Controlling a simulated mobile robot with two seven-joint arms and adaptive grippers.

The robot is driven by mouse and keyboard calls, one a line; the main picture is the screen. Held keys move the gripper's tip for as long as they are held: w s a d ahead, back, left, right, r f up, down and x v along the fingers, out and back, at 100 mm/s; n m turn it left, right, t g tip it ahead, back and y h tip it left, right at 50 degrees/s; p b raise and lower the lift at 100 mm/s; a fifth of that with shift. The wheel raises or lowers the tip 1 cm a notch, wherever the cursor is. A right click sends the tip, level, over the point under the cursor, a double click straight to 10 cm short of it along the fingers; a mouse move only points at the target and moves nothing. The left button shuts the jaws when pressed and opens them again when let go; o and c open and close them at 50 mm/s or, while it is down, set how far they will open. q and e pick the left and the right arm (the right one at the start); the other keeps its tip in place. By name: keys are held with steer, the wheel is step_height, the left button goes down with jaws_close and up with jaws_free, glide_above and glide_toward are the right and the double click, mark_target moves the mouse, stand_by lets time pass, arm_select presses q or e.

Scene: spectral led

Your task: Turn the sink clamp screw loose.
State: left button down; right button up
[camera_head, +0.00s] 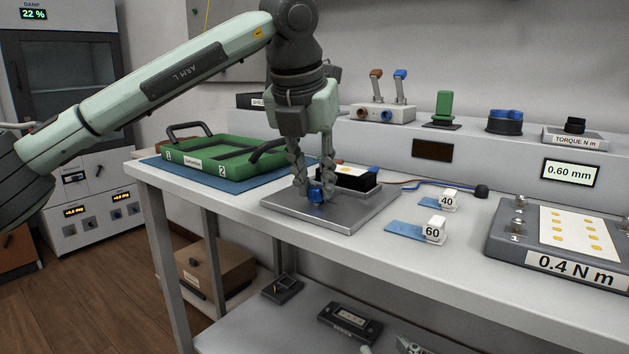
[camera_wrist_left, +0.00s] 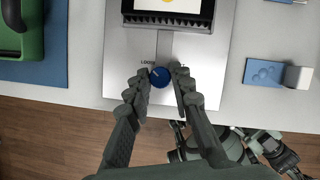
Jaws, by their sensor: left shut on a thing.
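The sink clamp screw is a small blue knob (camera_head: 316,194) near the front of a grey metal plate (camera_head: 345,216) on the bench. In the left wrist view the knob (camera_wrist_left: 159,77) has a pale pointer line towards its upper left, near the printed word LOOSE. My left gripper (camera_head: 314,190) points down from above, with its fingers closed on both sides of the knob. Its fingertips also show in the left wrist view (camera_wrist_left: 160,80). A black finned block (camera_head: 352,180) with a white top and a yellow spot stands behind the knob. My right gripper cannot be made out clearly.
A green tray (camera_head: 190,152) on a blue mat stands to the left. Small blocks marked 40 (camera_head: 448,201) and 60 (camera_head: 434,230) sit on blue pads to the right. A 0.4 N m fixture (camera_head: 575,262) is at the far right. The bench's front edge is close to the plate.

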arm_select(q)
steer(key=c, duration=1.3)
jaws_free()
steer(key=v, duration=1.2)
